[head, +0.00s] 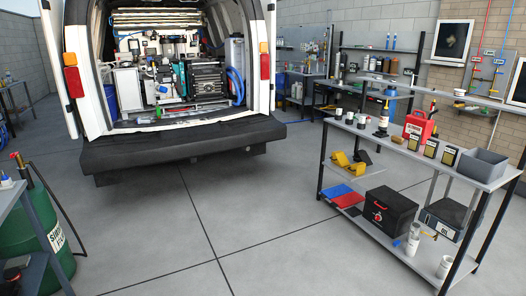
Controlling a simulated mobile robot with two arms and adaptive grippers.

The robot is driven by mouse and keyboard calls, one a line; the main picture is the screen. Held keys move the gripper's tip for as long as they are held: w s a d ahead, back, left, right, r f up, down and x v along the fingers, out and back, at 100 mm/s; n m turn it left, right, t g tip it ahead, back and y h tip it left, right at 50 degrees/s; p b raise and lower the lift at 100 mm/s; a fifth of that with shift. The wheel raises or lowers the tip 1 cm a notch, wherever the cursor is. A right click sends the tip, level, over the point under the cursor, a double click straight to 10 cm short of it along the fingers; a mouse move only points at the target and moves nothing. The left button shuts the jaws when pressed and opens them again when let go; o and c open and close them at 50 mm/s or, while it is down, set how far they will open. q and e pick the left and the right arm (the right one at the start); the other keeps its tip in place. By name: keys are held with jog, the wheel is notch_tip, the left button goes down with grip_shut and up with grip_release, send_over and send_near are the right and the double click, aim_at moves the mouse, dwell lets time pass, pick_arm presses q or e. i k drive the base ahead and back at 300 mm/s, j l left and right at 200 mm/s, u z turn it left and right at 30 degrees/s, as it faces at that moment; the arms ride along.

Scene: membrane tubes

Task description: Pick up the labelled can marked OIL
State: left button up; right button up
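No lettering that reads OIL can be made out at this size. On the top shelf of the metal workbench (400,157) at the right stand several candidates. Neither of my grippers is in view.
A grey bin (482,165) stands at the bench's right end. Its lower shelf holds a black toolbox (388,209) and white cans (445,267). A green drum (50,236) stands at the left. An open van (180,140) is behind. The middle floor (210,225) is clear.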

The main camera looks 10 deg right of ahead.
aim_at(414, 229)
jog(key=i+j+z, duration=0.1)
jog(key=i+z, duration=0.2)
jog(key=i+j+z, duration=0.3)
jog(key=i, duration=0.2)
jog(key=i+j+z, duration=0.15)
jog(key=i+z, duration=0.15)
jog(key=i, duration=0.1)
